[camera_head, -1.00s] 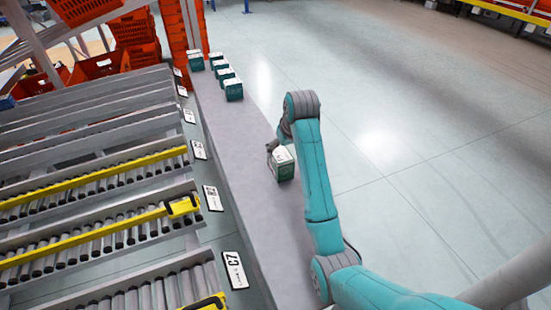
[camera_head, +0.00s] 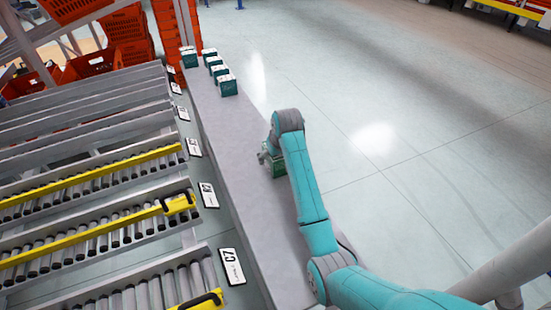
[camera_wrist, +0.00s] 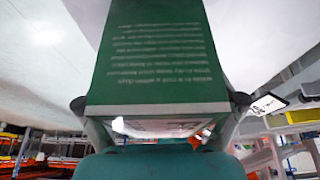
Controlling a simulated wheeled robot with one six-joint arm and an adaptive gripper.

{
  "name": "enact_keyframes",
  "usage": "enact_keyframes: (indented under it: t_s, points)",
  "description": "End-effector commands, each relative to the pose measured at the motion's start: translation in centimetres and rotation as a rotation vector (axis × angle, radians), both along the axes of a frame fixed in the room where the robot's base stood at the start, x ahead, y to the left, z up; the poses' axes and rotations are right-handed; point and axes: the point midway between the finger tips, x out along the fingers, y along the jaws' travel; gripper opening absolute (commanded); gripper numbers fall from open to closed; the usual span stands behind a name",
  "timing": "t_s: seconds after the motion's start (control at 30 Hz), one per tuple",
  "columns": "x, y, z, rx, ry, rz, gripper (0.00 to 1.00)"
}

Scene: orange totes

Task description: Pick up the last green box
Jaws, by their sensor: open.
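A green box (camera_head: 279,169) with a white top stands alone on the grey ledge, nearer to me than the other boxes. My gripper (camera_head: 267,157) is at this box, and my arm hides much of its top. In the wrist view the green box (camera_wrist: 160,55) fills the middle, with lines of pale print on its face. My gripper (camera_wrist: 160,103) is open, with one dark fingertip on each side of the box. I cannot tell whether the fingers touch it. Several similar green boxes (camera_head: 228,87) stand grouped at the far end of the ledge.
The long grey ledge (camera_head: 235,130) is bare between the near box and the far group. Roller racks (camera_head: 90,240) with yellow rails and label cards lie along its left. Orange totes (camera_head: 127,25) are stacked at the back. Open floor (camera_head: 400,120) lies to the right.

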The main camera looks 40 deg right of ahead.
Motion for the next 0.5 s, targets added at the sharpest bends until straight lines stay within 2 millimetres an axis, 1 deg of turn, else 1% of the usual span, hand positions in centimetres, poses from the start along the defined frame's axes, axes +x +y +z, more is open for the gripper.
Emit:
enact_keyframes:
  t_s: [0.07,0.1,0.17,0.2,0.27,0.3,0.33,0.5]
  points:
    - [-0.01,0.01,0.01,0.0,0.0,0.0,0.94]
    - [-0.02,0.0,0.01,0.0,0.0,0.0,0.89]
    - [-0.02,0.0,0.01,0.0,0.0,0.0,0.74]
    - [-0.02,0.0,0.01,0.0,0.001,0.0,0.64]
    - [-0.03,0.02,0.0,0.0,0.001,0.0,0.49]
    - [-0.03,0.02,-0.02,0.0,0.001,0.0,0.39]
    - [-0.03,0.02,-0.04,0.001,0.002,0.0,0.37]
    - [-0.07,0.03,-0.13,0.001,0.003,0.0,0.36]
